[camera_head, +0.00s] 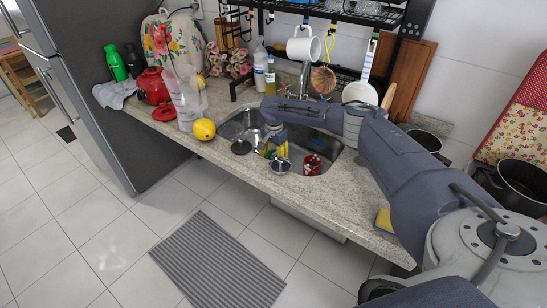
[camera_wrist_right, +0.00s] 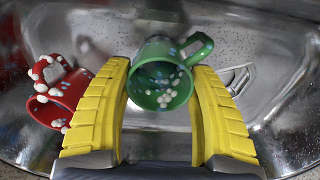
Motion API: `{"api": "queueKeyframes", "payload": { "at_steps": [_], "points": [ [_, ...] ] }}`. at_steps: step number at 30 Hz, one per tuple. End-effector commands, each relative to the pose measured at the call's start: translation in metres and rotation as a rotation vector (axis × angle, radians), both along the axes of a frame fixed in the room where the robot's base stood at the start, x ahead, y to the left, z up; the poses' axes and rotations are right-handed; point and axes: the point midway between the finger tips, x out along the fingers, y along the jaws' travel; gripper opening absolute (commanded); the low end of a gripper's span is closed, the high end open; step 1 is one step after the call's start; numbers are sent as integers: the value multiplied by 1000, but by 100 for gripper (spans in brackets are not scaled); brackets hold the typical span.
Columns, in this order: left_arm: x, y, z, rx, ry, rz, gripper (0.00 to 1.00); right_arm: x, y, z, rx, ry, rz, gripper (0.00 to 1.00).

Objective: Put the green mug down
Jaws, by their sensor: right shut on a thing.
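The green mug (camera_wrist_right: 150,85) with pale dots sits between the yellow fingers of my right gripper (camera_wrist_right: 162,70) in the right wrist view. The fingers are shut on it, its open mouth faces the camera, and its handle points to the upper right. In the head view my right gripper (camera_head: 274,149) is low over the sink, and the mug is mostly hidden there. A red mug with white dots (camera_wrist_right: 62,98) lies in the sink to the left in the wrist view; it also shows in the head view (camera_head: 312,164). My left gripper is out of view.
The steel sink (camera_head: 335,153) surrounds the gripper. A yellow lemon (camera_head: 204,129) and clear pitcher (camera_head: 186,105) stand left on the counter (camera_head: 262,181). A white mug (camera_head: 303,46) hangs from the rack above. Pots (camera_head: 520,185) stand at right.

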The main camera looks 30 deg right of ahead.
Motion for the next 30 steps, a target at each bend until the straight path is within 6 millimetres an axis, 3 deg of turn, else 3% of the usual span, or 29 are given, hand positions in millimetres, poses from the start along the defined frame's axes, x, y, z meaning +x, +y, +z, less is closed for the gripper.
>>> {"api": "queueKeyframes", "payload": {
  "at_steps": [11,12,18,26,30],
  "points": [
    [0,0,0,0,0,0,55,1,0,-2,-1,-1,0,21],
    [0,0,0,0,0,0,55,0,0,-3,-1,-1,0,62],
    [0,0,0,0,0,0,55,1,0,-3,-1,-1,0,84],
    [0,0,0,0,0,0,55,1,0,-2,-1,-1,0,84],
    [0,0,0,0,0,0,55,1,-1,8,1,-3,-1,84]
  ]
}}
